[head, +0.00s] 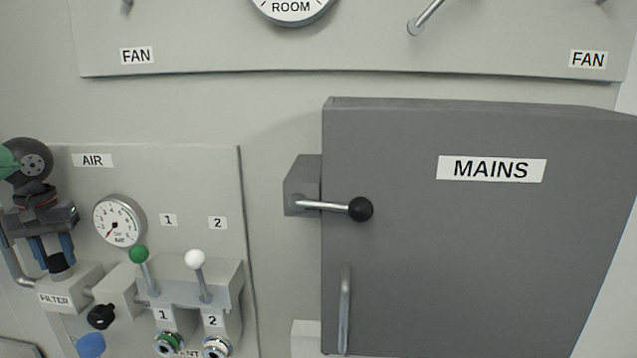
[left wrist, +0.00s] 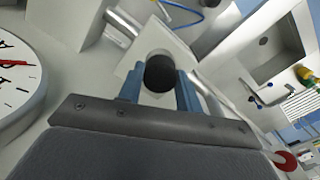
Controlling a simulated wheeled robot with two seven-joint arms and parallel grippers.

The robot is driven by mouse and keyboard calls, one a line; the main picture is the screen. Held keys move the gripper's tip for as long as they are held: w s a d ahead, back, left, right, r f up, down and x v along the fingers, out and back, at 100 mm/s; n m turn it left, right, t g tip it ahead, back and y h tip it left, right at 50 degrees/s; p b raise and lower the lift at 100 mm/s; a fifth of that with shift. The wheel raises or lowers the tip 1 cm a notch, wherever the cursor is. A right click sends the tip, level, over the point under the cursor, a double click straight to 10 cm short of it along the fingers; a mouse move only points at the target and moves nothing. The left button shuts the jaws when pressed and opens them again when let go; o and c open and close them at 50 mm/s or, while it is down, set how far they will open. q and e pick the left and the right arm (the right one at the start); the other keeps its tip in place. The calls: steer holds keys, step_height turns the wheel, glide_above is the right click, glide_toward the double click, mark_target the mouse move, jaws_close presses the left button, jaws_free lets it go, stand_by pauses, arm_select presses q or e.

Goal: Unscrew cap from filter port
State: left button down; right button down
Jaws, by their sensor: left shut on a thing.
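The black cap (head: 57,264) is at the top of the light grey filter block (head: 86,284), which carries a FILTER label (head: 55,299). My left gripper (head: 54,252) comes down from above with its blue fingers on either side of the cap, shut on it. In the left wrist view the round dark cap (left wrist: 160,73) sits between the blue fingers (left wrist: 160,92), with the pale block (left wrist: 128,68) behind it. The port's opening is hidden under the cap, and I cannot tell whether the cap still touches it. My right gripper is not in view.
A pressure gauge (head: 119,221) is close to the right of my gripper. A black knob (head: 101,316), a blue knob (head: 91,345), a green-topped lever (head: 139,254) and a white-topped lever (head: 196,259) stick out nearby. The grey MAINS box (head: 440,260) juts out at the right.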

arm_select(q)
steer(key=n, duration=0.4)
stand_by(0.3)
steer(key=shift+n, duration=2)
steer(key=n, duration=0.4)
